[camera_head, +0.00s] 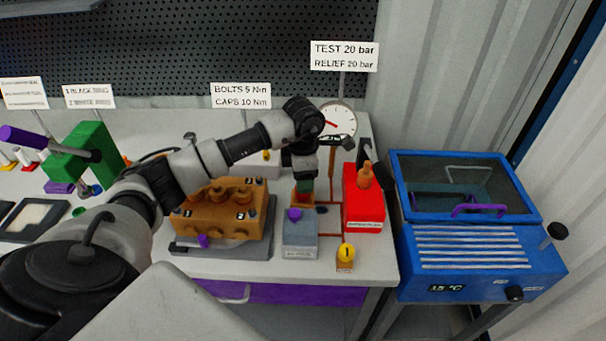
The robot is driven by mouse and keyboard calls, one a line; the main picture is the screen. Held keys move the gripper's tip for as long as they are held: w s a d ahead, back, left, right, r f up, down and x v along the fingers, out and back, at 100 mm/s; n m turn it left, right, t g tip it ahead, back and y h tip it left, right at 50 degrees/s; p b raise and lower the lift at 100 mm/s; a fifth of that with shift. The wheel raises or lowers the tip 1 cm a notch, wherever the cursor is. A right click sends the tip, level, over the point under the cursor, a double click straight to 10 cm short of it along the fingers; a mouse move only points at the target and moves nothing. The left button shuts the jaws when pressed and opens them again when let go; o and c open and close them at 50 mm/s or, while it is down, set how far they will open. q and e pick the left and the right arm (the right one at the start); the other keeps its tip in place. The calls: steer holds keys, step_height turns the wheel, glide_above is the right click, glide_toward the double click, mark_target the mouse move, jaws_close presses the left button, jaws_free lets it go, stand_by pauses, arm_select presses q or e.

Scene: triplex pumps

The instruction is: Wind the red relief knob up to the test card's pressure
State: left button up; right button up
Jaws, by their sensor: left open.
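The test card (344,56) stands at the back and reads TEST 20 bar, RELIEF 20 bar. A round white gauge (338,119) with a red needle is below it, partly behind my arm; its scale is too small to read. My left gripper (305,186) is open and points down over a small reddish-brown fitting (302,200) behind the grey block. The red relief knob cannot be made out clearly; the gripper hides the top of this spot. I cannot tell whether the fingers touch anything. My right gripper is not in view.
The brown pump block (222,212) sits left of the grey block (300,240) with a purple knob. A red tank (363,205) stands close on the right. A blue glass-lidded box (480,262) is farther right.

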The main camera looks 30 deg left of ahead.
arm_select(q)
steer(key=c, duration=0.9)
steer(key=shift+c, duration=0.2)
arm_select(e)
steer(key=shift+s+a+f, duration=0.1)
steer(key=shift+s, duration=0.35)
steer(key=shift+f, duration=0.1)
